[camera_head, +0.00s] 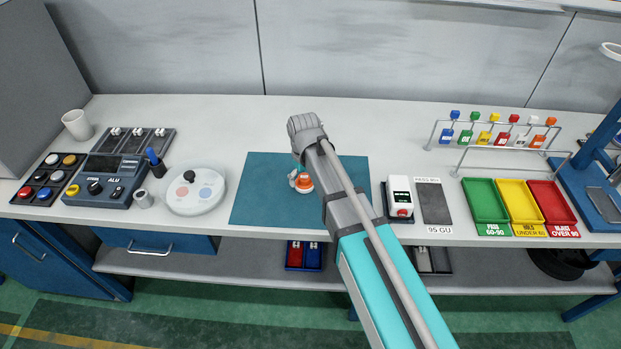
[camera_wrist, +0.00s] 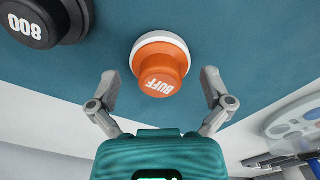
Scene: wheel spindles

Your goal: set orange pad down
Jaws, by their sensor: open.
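The orange pad (camera_wrist: 160,72), marked BUFF with a white disc at its base, appears to rest on the teal mat (camera_head: 262,190). In the head view the orange pad (camera_head: 304,184) shows just left of my arm, near the middle of the mat. My gripper (camera_wrist: 158,76) is open, with one finger on each side of the pad and a visible gap on both sides. In the head view my gripper is mostly hidden by my arm.
A black pad (camera_wrist: 38,20) marked 800 stands near the orange pad in the wrist view. A round white plate (camera_head: 194,192) with coloured spots lies left of the mat. A white device (camera_head: 399,196) stands right of it. The mat's left part is clear.

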